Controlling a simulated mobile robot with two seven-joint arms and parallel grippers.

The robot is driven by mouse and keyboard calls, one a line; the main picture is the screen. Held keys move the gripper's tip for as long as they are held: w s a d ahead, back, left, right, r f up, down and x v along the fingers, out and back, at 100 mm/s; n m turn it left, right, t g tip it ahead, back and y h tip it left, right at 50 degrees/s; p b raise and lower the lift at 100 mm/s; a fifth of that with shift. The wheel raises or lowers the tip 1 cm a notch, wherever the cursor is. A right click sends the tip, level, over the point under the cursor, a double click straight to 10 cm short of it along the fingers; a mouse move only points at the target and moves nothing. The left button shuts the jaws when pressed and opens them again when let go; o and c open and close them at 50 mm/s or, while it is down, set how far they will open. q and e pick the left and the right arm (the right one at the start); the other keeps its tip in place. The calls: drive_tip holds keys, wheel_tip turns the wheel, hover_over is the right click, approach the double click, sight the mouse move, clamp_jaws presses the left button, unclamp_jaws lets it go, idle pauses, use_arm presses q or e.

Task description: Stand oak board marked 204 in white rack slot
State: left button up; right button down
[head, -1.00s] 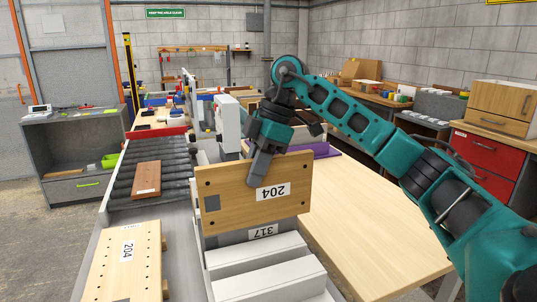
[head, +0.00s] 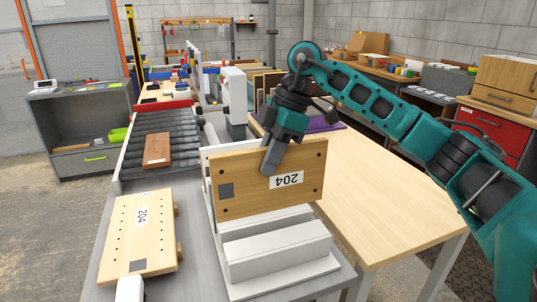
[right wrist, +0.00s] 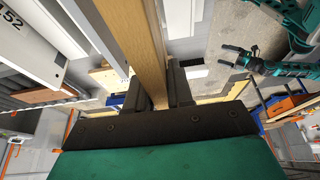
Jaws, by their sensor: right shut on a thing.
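The oak board marked 204 (head: 245,185) is held on edge, label upside down, above the white rack (head: 275,262) in the head view. My right gripper (head: 268,163) is shut on its upper edge. In the right wrist view the board (right wrist: 147,45) runs between the two dark fingers of the gripper (right wrist: 158,92). The board's lower edge is just above or behind the rack's stepped white blocks; I cannot tell whether it is in a slot. A second pale wooden board marked 204 (head: 125,235), with rows of holes, lies on the bench at left.
A roller conveyor (head: 180,135) carrying a small brown board (head: 157,149) lies beyond the second board. A wooden table (head: 375,200) is right of the rack, mostly clear, with a purple item (head: 325,122) at its far end. Red drawers (head: 480,127) stand at right.

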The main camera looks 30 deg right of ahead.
sight(292, 144)
drive_tip(key=shift+f+b, duration=1.45)
drive_tip(key=shift+f, duration=2.05)
drive_tip(key=shift+f+b, duration=0.6)
drive_tip(key=shift+f, duration=1.2)
drive_tip(key=c, duration=1.1)
unclamp_jaws()
drive_tip(key=shift+o, duration=0.9)
drive_tip(key=p+v, duration=0.1)
drive_tip(key=v, duration=1.2)
drive_tip(key=shift+d+f, duration=0.1)
